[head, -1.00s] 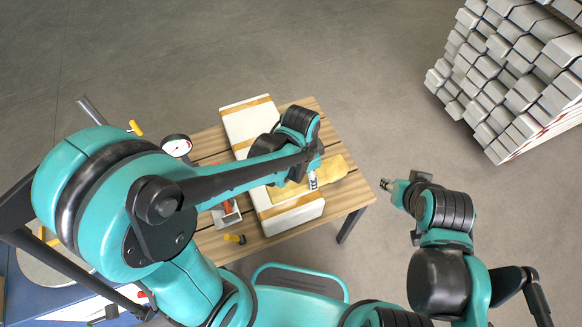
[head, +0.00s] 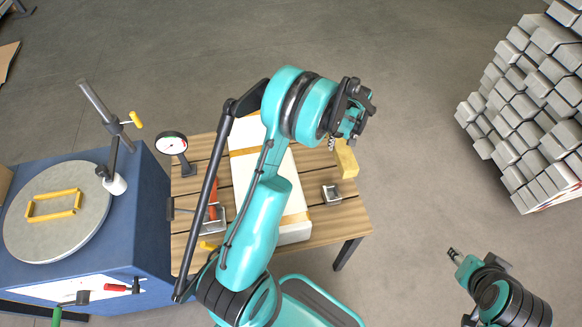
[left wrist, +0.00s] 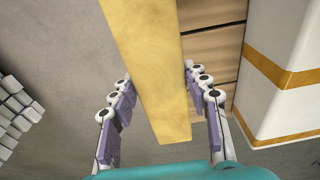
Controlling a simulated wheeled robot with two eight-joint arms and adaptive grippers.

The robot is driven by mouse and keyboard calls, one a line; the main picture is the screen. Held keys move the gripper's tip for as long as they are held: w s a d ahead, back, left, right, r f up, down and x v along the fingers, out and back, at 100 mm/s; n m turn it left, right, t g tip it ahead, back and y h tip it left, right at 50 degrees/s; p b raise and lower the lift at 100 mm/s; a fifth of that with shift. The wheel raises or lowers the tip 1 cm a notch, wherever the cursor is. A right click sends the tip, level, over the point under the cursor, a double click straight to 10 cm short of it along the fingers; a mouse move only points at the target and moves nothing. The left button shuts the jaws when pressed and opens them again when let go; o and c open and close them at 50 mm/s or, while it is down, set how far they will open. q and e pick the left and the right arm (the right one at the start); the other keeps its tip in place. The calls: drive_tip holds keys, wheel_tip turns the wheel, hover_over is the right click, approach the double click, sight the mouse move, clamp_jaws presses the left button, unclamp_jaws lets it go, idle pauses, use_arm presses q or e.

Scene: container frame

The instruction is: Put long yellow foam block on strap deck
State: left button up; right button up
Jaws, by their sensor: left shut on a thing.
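The long yellow foam block (head: 346,158) shows partly in the head view at the table's right edge, with its far part hidden behind my left gripper (head: 338,142). In the left wrist view the block (left wrist: 155,75) runs lengthwise between the two fingers of my left gripper (left wrist: 163,110), which is shut on it. The block seems lifted above the wooden slatted table (head: 325,222). A long white block with yellow-brown straps (head: 295,229) lies on the table, partly behind my left arm. I cannot tell which surface is the strap deck. My right gripper (head: 457,256) is off to the right.
A small metal bracket (head: 331,193) sits on the table's right part. A dial gauge (head: 172,144) stands at its left. A blue bench (head: 150,235) with a round plate (head: 35,240) adjoins on the left. Stacked grey blocks (head: 535,120) rise at right.

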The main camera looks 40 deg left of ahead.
use_arm(q)
drive_tip(key=a+f+b, duration=0.1)
drive_tip(key=a+f, duration=0.1)
drive_tip(key=a, duration=0.1)
drive_tip(key=w+a+f+b, duration=0.1)
drive_tip(key=a+f, duration=0.1)
drive_tip(key=a, duration=0.2)
drive_tip(key=a+f+b, duration=0.1)
drive_tip(key=a+f, duration=0.1)
drive_tip(key=a, duration=0.1)
drive_tip(key=shift+w+a+f, duration=0.3)
drive_tip(key=shift+w+a, duration=0.05)
drive_tip(key=shift+w, duration=0.05)
drive_tip(key=shift+f+b, duration=1.15)
drive_tip(key=shift+f, duration=0.8)
drive_tip(key=shift+f, duration=0.1)
drive_tip(key=o, duration=0.5)
drive_tip(key=shift+f, duration=0.1)
drive_tip(key=o, duration=0.4)
drive_tip(key=shift+o, duration=0.2)
